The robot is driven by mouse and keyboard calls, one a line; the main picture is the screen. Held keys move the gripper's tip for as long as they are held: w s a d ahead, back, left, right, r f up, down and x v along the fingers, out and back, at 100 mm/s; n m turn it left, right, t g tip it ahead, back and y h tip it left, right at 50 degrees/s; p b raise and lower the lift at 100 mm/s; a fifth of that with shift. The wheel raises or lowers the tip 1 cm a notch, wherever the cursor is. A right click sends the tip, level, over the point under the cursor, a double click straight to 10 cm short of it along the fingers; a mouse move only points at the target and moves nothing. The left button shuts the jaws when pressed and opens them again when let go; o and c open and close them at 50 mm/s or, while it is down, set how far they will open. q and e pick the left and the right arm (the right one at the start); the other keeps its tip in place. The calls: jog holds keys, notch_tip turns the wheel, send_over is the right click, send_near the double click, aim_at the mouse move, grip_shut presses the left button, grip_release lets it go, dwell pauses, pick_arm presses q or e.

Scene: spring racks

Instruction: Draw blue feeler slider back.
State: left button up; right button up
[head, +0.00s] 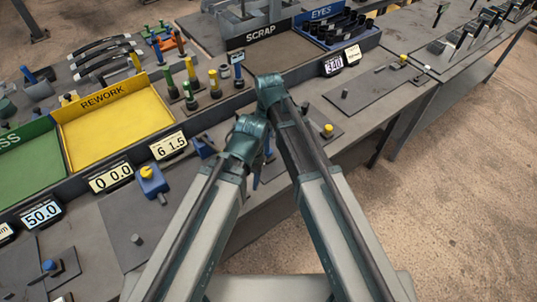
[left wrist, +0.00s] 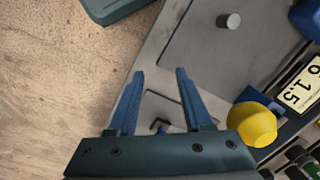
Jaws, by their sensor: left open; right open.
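In the left wrist view my left gripper (left wrist: 160,74) is open, with its two blue fingers apart and nothing held. Beyond and between its fingers are a small dark peg (left wrist: 159,126) and a bit of blue on a slotted plate (left wrist: 158,105); this looks like the blue feeler slider, mostly hidden by the gripper body. In the head view my left gripper (head: 256,180) is mostly hidden by its own arm, which also covers that spot. My right gripper (head: 269,148) is beyond it, largely hidden behind its wrist. Another blue knob (head: 49,265) sits on a plate at bottom left.
A yellow knob (left wrist: 253,124) on a blue block is close right of my left fingers, near the 61.5 counter (head: 168,145). A grey post (left wrist: 229,20) stands on a neighbouring plate. Yellow REWORK tray (head: 110,98) and several coloured pegs are behind. Open floor lies beyond the bench edge.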

aim_at(268, 155)
pick_arm(q)
notch_tip(268, 155, down, 5)
jog(key=b, duration=0.4)
jog(key=shift+f, duration=0.2)
pick_arm(e)
notch_tip(268, 155, down, 6)
jog(key=shift+r, duration=0.25)
jog(key=shift+r, duration=0.1)
grip_shut()
dwell(0.4)
